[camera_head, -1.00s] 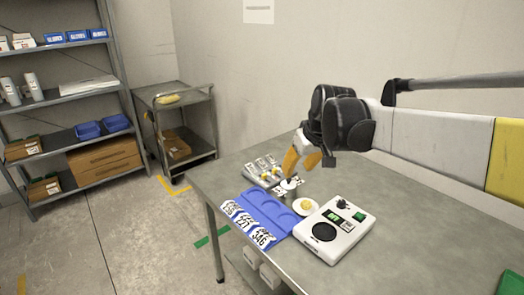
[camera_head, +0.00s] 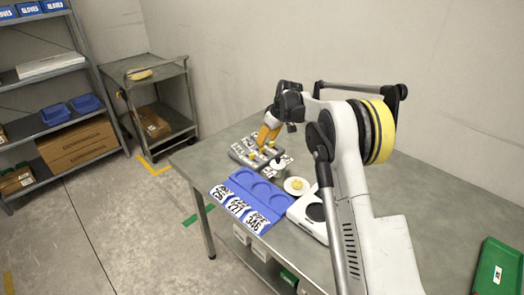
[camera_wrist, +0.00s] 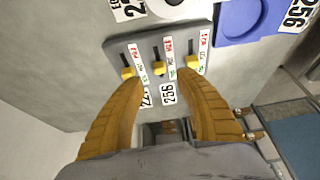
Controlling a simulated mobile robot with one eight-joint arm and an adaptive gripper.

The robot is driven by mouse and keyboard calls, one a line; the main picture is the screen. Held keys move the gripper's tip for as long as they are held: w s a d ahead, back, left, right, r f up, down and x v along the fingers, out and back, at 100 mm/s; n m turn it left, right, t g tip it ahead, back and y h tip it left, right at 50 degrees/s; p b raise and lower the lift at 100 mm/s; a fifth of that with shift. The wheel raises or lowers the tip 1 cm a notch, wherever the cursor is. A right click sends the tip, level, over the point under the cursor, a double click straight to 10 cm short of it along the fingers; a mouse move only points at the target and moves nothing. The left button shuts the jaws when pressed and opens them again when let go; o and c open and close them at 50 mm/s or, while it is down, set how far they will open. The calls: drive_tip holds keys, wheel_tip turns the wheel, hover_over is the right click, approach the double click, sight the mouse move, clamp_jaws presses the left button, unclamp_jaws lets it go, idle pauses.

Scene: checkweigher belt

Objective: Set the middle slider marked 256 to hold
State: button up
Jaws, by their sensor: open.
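The grey slider panel (camera_wrist: 117,48) lies below my gripper in the wrist view; in the head view it sits at the table's back left (camera_head: 238,152). It has three slots with yellow knobs. The middle knob (camera_wrist: 159,69) stands near the gripper-side end of its slot, in line with a 256 label (camera_wrist: 168,95). My gripper (camera_wrist: 160,78) is open, its orange fingers on either side of the middle knob with gaps. The left knob (camera_wrist: 127,73) and right knob (camera_wrist: 191,62) lie just outside the fingertips. Small red and green slot labels are unreadable. In the head view, my gripper (camera_head: 268,136) reaches the panel.
A blue tray (camera_head: 235,186) with round recesses and number cards lies in front of the panel. A white dish (camera_head: 297,186) with a yellow item and a white device (camera_head: 310,225) are at its right. A green tray (camera_head: 497,266) lies far right. The back table is clear.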

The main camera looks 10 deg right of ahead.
sight(263, 148)
drive_tip(key=b+x, duration=0.1)
drive_tip(key=x, duration=0.5)
drive_tip(key=shift+w+r+b, duration=0.1)
drive_tip(key=shift+b, duration=0.2)
clamp_jaws()
